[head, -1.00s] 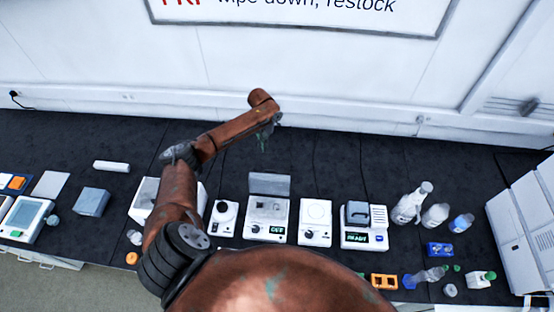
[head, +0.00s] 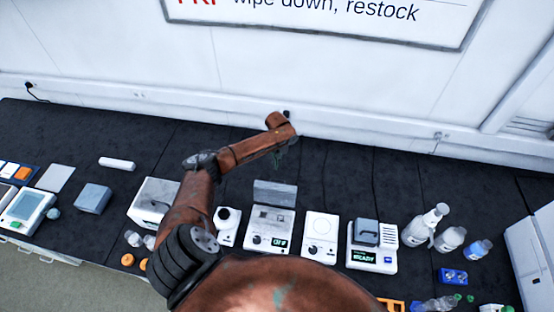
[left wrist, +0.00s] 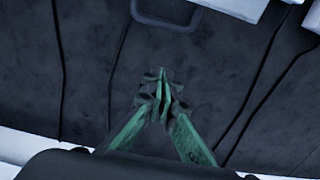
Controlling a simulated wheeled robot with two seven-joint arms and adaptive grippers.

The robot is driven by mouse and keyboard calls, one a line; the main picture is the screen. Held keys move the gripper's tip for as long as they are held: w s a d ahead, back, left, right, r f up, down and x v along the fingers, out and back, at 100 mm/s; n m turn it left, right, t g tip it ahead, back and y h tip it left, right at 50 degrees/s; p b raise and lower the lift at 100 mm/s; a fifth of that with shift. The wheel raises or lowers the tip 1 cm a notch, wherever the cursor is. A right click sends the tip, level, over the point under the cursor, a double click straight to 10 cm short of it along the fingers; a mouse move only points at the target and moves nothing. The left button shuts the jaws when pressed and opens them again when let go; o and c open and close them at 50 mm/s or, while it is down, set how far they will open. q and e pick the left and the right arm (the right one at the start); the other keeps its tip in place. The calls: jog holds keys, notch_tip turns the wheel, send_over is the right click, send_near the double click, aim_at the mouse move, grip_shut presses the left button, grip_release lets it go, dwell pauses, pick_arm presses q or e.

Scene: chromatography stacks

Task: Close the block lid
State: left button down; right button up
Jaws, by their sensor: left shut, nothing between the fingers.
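The block heater (head: 268,236) is a white unit with a dark display reading OFF, in the middle of the row in the head view. Its grey lid (head: 275,193) stands open, upright at the back edge. My left gripper (head: 281,156) is behind the lid, on the wall side, apart from it. In the left wrist view the green fingers (left wrist: 166,85) meet at the tips, shut and empty, over dark bench top. A dark-rimmed grey panel (left wrist: 165,10) at the top edge there looks like the lid. My right gripper is not in view.
A white unit with a round plate (head: 320,233) stands right of the block, and a READY unit (head: 372,257) beyond it. A small unit with a dark knob (head: 228,222) stands left. Cables cross the bench. The bench top (head: 340,165) towards the wall is otherwise clear.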

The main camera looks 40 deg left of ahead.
pick_arm(q)
jog(key=s+p, duration=0.1)
jog(key=s+d+f+p, duration=0.1)
jog(key=s+f, duration=0.1)
jog(key=shift+s+d+p, duration=0.25)
jog(key=shift+d+p, duration=0.15)
jog(key=shift+w, duration=0.15)
dwell(0.3)
